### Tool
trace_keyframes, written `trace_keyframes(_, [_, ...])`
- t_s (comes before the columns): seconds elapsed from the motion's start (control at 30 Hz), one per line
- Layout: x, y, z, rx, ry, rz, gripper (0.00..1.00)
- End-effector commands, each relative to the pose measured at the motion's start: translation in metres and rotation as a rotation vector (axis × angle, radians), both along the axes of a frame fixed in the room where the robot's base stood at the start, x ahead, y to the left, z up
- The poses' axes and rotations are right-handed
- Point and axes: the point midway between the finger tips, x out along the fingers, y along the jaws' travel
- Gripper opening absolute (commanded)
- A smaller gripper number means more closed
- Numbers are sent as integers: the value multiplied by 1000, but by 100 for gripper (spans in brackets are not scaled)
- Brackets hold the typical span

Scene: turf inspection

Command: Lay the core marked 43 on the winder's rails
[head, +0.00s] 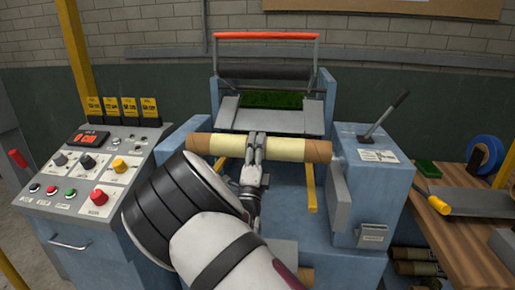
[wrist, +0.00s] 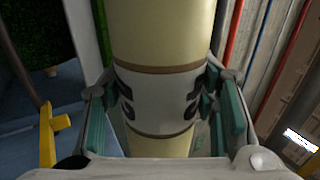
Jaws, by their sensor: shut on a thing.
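A long cream core (head: 285,148) with brown ends is held crosswise in front of the winder (head: 280,220). My gripper (head: 255,142) is shut on its middle, and its fingers press on both sides of the core in the wrist view (wrist: 160,35). A white label band with dark marks circles the core between the fingers. The fingers partly cover the marks, so I cannot read the number. The winder's yellow rails show below the core, the right one (head: 311,188) clearer than the left (head: 221,166). I cannot tell whether the core touches them.
A control panel (head: 90,165) with a red display stands at left. A lever box (head: 370,180) is close to the core's right end. A wooden bench (head: 460,215) holds a blue tape roll and tools at right, with more cores (head: 415,267) below. Green turf (head: 270,99) shows behind.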

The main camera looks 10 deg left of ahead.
Motion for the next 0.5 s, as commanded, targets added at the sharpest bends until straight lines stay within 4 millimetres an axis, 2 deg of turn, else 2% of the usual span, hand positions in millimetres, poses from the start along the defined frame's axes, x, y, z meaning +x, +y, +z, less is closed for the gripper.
trace_keyframes(0.03, [7, 0, -13, 0, -2, 0, 8])
trace_keyframes(0.2, [15, 0, -31, 0, -2, 0, 8])
trace_keyframes(0.5, [18, 0, -37, 1, -3, 1, 8])
